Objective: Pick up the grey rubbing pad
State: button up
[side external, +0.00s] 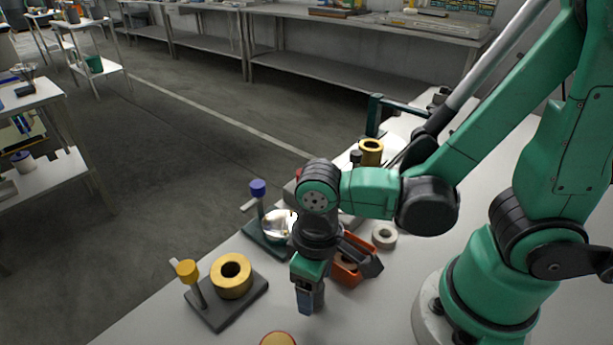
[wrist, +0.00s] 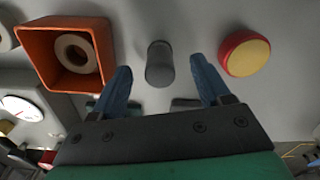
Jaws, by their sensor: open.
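A small dark grey rounded block, which looks like the grey rubbing pad (wrist: 159,63), stands on the light table in the wrist view. My gripper (wrist: 160,66) is open, with one blue finger to the left of the pad and one to the right. Clear gaps show between pad and fingers, and nothing is held. In the side external view my gripper (side external: 309,299) points down, low over the table. I cannot make out the pad there; it seems hidden by the gripper.
An orange box (wrist: 106,52) holding a pale ring (wrist: 72,50) stands left of the pad. A red and yellow round piece (wrist: 244,54) lies to the right.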

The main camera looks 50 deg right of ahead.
jog(key=shift+f, duration=0.1)
grip_shut()
dwell(0.5)
notch_tip(320, 180, up, 20)
dwell(0.6)
